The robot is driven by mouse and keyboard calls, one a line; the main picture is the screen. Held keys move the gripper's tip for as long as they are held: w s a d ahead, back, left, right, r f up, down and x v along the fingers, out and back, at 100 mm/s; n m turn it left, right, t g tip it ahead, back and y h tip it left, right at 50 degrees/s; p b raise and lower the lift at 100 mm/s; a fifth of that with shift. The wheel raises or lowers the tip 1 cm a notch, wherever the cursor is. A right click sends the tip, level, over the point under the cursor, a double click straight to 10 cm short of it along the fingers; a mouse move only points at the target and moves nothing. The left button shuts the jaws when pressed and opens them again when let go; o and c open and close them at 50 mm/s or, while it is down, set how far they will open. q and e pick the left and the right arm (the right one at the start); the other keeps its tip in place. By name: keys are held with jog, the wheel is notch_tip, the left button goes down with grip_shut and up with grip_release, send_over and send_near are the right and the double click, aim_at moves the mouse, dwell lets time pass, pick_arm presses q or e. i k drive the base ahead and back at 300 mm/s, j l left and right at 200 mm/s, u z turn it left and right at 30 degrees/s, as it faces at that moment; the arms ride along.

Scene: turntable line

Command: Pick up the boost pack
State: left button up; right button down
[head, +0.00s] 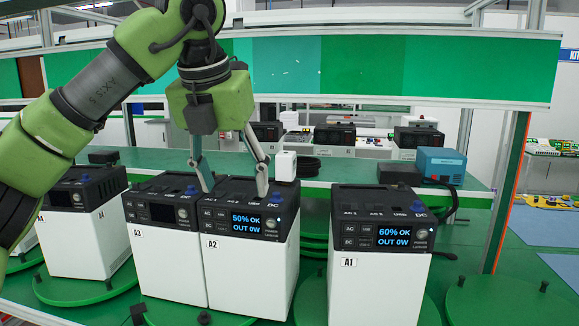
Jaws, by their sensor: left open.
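Several white boxes with black tops and front panels stand on green round plates; no readable label says boost pack. The A2 box (245,270) has a lit screen reading 50% OK, OUT 0W. The A3 box (168,262), its screen dark, stands against its left side. The A1 box (378,290), reading 60% OK, stands apart to the right. My right gripper is not in view.
Another box (90,245) stands at the left, partly behind my arm. A small white block (285,166) and a blue device (441,166) are on the green shelf behind. A green plate (508,302) at the right is empty. A green panel (480,68) spans the back.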

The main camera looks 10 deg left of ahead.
aim_at(285, 161)
jog(key=i, duration=1.35)
